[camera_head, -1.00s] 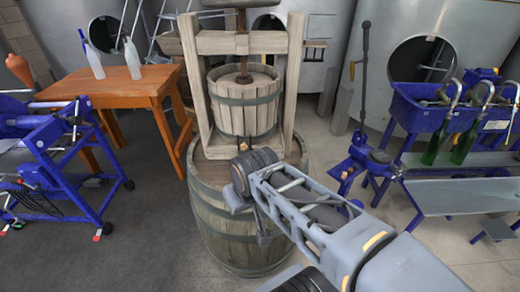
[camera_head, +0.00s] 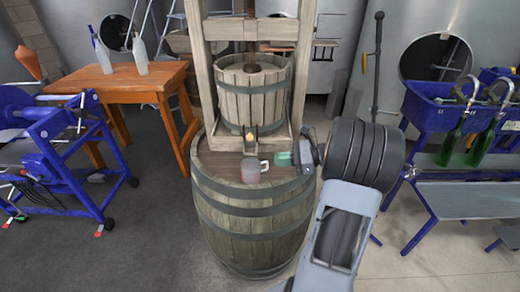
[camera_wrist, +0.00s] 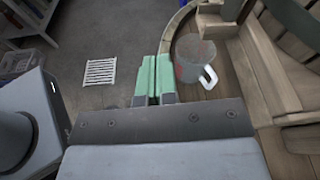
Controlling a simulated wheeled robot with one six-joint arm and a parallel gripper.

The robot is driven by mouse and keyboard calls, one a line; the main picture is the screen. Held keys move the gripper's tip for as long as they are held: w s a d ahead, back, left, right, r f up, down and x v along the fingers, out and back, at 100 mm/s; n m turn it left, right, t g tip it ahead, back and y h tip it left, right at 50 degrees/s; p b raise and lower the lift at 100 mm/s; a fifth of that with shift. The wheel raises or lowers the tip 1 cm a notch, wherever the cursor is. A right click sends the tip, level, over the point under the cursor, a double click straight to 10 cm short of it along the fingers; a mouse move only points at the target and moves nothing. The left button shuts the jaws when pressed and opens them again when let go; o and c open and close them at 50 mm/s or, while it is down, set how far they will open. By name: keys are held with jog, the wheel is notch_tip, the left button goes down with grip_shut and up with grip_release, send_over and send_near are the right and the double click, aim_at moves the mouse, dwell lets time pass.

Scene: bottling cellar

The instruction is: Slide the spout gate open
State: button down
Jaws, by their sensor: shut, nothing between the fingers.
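The wooden basket press (camera_head: 250,95) stands on an upright barrel (camera_head: 250,205). At the base of the press, at the front, is a small dark spout with an orange part (camera_head: 250,135); I cannot tell whether its gate is open or closed. A grey mug with a pale handle (camera_head: 250,170) stands on the barrel top below the spout. It also shows in the wrist view (camera_wrist: 190,62). My gripper (camera_head: 284,159), with green fingertips, is shut and empty, just right of the mug and spout. In the wrist view its fingertips (camera_wrist: 152,78) are together, left of the mug.
The press's wooden uprights (camera_head: 303,70) rise close behind my gripper. An orange table (camera_head: 115,80) with bottles and a blue machine (camera_head: 60,150) stand to the left. A blue filling stand (camera_head: 435,105) with green bottles is at the right. Floor in front left is clear.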

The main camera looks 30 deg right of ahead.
jog(key=d+f+m+t, duration=0.1)
jog(key=d+m+t, duration=0.2)
jog(key=d, duration=0.3)
jog(key=shift+d+m+t, duration=0.3)
jog(key=shift+d+t, duration=0.05)
jog(key=shift+t, duration=0.05)
jog(key=r+x, duration=0.1)
jog(key=x, duration=0.3)
jog(key=r+p+x, duration=0.1)
jog(key=x, duration=0.4)
jog(key=r+p+x, duration=0.1)
jog(key=x, duration=0.3)
jog(key=shift+a+r, duration=0.15)
jog(key=shift+a, duration=0.05)
jog(key=r+p, duration=0.2)
jog(key=r, duration=0.1)
jog(key=shift+d, duration=0.25)
